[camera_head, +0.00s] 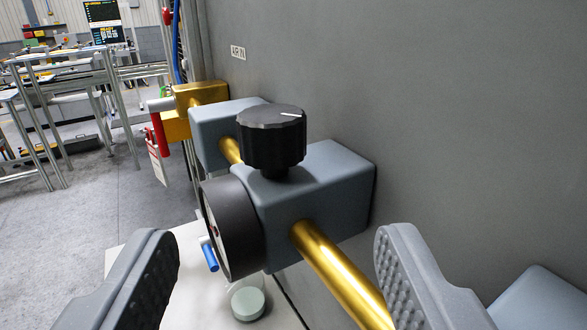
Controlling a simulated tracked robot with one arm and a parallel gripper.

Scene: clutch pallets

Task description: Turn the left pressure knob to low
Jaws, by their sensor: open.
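A black ribbed knob (272,138) with a white pointer line stands upright on top of a blue-grey regulator block (315,195) in the middle of the view. The pointer line on its top points to the right, towards the grey wall. A round pressure gauge (232,228) with a black rim is on the block's left face, seen nearly edge-on, so its reading cannot be made out. My gripper (277,260) is open and empty. Its two padded fingers are at the lower left and lower right, nearer the camera than the knob and touching nothing visible.
A brass pipe (340,275) runs from the block towards the lower right, between the fingers. Behind are a second block (213,128), a brass valve (195,98) and a red-handled part with a tag (160,150). The grey wall (470,120) bounds the right; floor lies open left.

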